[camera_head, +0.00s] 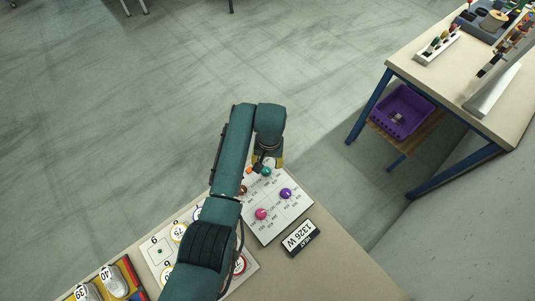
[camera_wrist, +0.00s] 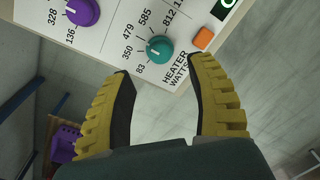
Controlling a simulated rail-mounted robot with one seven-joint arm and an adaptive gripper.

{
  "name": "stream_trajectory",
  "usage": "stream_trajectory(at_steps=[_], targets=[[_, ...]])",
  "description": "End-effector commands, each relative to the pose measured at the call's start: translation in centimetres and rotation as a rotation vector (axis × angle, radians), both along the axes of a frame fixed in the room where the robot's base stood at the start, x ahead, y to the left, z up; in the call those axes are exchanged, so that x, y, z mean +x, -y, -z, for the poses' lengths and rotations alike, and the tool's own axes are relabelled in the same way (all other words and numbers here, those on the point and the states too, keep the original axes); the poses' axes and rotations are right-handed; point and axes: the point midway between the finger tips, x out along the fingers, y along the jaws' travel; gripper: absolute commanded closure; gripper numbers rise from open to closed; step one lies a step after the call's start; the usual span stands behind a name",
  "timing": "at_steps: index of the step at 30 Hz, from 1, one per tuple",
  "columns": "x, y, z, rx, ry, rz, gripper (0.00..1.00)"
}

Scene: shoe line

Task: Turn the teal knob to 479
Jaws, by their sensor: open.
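The teal knob (camera_wrist: 159,49) sits on a white panel (camera_wrist: 108,38) in the wrist view, ringed by the labels 83, 350, 479, 585 and 812, with "HEATER WATTS" beside it. A small pale mark on the knob's left side appears to face about the 350 label; its exact angle is hard to tell. The teal knob also shows in the head view (camera_head: 267,172). My gripper (camera_wrist: 162,78) is open, its yellow fingers apart below the knob in the wrist view and not closed on it. In the head view my arm hides part of the panel.
A purple knob (camera_wrist: 83,11) and an orange button (camera_wrist: 203,38) are on the panel. A pink knob (camera_head: 261,213) is there too. A display (camera_head: 301,238) reads 1326 W at the panel's edge. A workbench (camera_head: 424,69) with a purple crate (camera_head: 402,111) stands at right.

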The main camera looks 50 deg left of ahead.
Motion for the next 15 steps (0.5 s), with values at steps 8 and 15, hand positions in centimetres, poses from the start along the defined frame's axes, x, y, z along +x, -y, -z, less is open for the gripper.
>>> stream_trajectory(at_steps=[8,15], targets=[[0.2,0.2,-5.4,0.0,0.0,0.001,0.43],[0.2,0.3,-6.0,-0.001,-0.002,0.001,0.43]])
